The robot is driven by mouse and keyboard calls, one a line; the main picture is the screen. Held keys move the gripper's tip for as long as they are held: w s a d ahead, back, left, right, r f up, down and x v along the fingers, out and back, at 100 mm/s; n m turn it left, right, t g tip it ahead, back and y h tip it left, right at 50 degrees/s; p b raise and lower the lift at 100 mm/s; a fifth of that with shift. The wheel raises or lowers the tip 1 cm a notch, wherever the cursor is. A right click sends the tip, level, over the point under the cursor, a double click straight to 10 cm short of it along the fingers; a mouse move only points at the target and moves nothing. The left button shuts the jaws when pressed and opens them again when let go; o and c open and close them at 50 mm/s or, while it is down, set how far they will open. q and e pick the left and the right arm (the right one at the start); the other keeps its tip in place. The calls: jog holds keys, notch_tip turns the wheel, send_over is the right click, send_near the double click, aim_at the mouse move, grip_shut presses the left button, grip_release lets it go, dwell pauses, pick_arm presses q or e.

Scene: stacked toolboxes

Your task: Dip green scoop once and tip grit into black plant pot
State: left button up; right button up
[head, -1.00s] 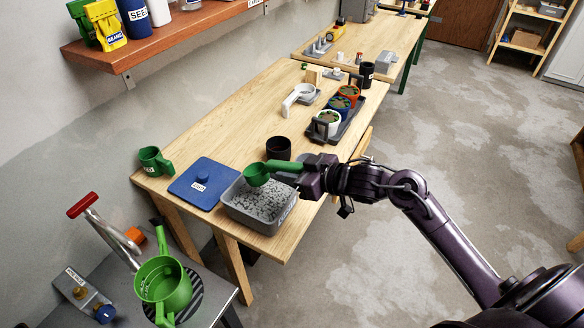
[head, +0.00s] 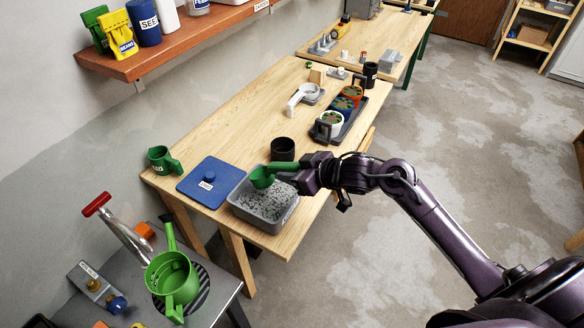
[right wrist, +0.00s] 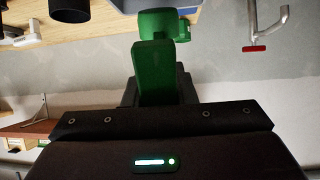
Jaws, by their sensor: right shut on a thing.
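My right gripper (head: 305,176) is shut on the handle of the green scoop (head: 262,178). The scoop's bowl is over the grey bin of grit (head: 268,205), near its back edge; whether it touches the grit I cannot tell. In the right wrist view the green handle (right wrist: 154,75) runs out from between my fingers. The black plant pot (head: 282,149) stands upright on the table just behind the bin. It shows in part at the top of the right wrist view (right wrist: 69,8). The inside of the scoop's bowl is not clear. My left gripper is not in view.
A dark tray (head: 350,121) of potted plants stands farther back.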

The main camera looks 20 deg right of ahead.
jog(key=shift+w+a+r+g+h+p, duration=0.15)
jog(key=shift+w+r+g+h+p, duration=0.2)
jog(key=shift+p, duration=0.9)
jog(key=shift+s+f+b, duration=0.1)
jog(key=shift+f+b, duration=2.65)
jog(key=shift+f, duration=1.5)
jog(key=shift+r, duration=0.1)
jog(key=shift+w+a+g, duration=0.15)
jog(key=shift+w+g, duration=0.1)
jog(key=shift+w, duration=0.05)
jog(key=shift+r, duration=4.65)
